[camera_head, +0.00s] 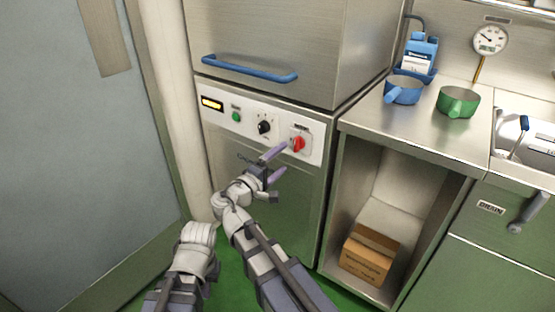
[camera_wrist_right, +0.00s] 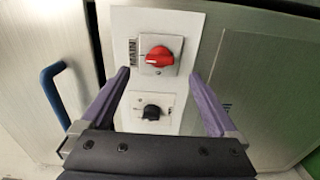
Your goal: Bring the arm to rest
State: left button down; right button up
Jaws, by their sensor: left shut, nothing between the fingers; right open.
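My right gripper (camera_head: 284,158) is in front of the machine's control panel, with its two purple fingers spread and nothing between them. In the right wrist view the open fingers (camera_wrist_right: 158,74) point at the panel, with the red switch (camera_wrist_right: 160,58) ahead between the tips. The switch also shows in the head view (camera_head: 298,144), just beyond the fingers; I cannot tell whether a finger touches it. My left arm (camera_head: 197,240) is at the lower left, low beside the right arm; its gripper fingers do not show.
The panel (camera_head: 217,117) also has a black knob (camera_head: 264,127), green button (camera_head: 236,116) and lit display (camera_head: 212,104). A blue handle (camera_head: 250,70) juts out above. At right, a counter (camera_head: 400,125) bears blue (camera_head: 405,90) and green (camera_head: 458,102) pots; a cardboard box (camera_head: 369,255) sits below.

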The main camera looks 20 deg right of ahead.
jog(key=shift+d, duration=0.1)
jog(key=shift+f, duration=0.1)
jog(key=s+d+f+m+g+y, duration=0.25)
jog(key=s+f+g+y, duration=0.2)
jog(key=f, duration=0.45)
jog(key=s+d+f+m+g+y, duration=0.1)
jog(key=s+f+m+g+y, duration=0.25)
jog(key=s+f, duration=0.4)
jog(key=s+a+f+n+g+y, duration=0.1)
jog(key=s+a+f+g+y, duration=0.15)
jog(key=s+a, duration=0.45)
jog(key=s+a+f+n+g+y, duration=0.1)
jog(key=s+a+f+y, duration=0.15)
jog(key=a, duration=0.85)
notch_tip(320, 180, up, 33)
jog(key=p, duration=3.3)
jog(key=shift+f, duration=0.15)
